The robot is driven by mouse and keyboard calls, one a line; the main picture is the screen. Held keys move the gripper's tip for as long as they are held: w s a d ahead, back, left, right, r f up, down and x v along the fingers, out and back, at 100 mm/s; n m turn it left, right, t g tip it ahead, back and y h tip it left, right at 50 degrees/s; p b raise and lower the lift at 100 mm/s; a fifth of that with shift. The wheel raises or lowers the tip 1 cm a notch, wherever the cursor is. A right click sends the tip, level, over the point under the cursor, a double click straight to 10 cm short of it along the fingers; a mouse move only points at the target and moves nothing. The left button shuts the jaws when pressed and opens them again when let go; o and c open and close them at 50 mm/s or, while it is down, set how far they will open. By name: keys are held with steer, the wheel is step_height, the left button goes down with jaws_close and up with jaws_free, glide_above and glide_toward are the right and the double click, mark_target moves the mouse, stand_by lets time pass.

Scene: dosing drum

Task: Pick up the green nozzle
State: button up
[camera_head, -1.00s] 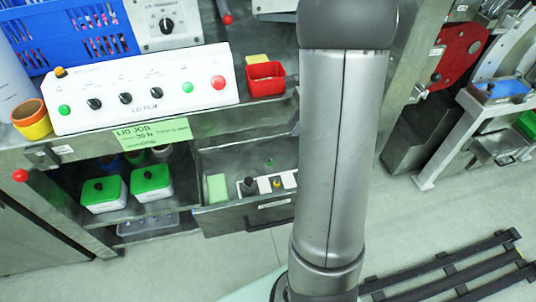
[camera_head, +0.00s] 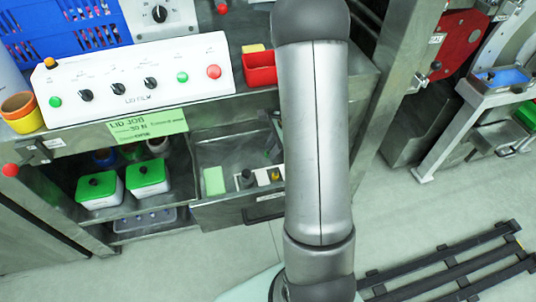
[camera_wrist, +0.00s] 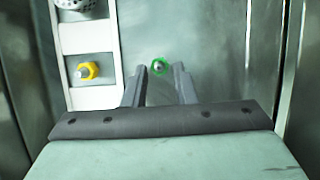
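In the head view the fingers (camera_head: 273,135) show partly at the drawer's right side; my arm hides the rest.
A white holder (camera_wrist: 93,96) with a yellow-ringed nozzle (camera_wrist: 87,71) lies left of the fingers. Drawer walls stand close on both sides. In the head view a light green block (camera_head: 214,181) lies in the drawer, and a red bin (camera_head: 260,69) stands above.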

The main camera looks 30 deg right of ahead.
steer(key=shift+a+f, duration=0.15)
steer(key=shift+f, duration=0.3)
jaws_close()
steer(key=shift+r, duration=0.2)
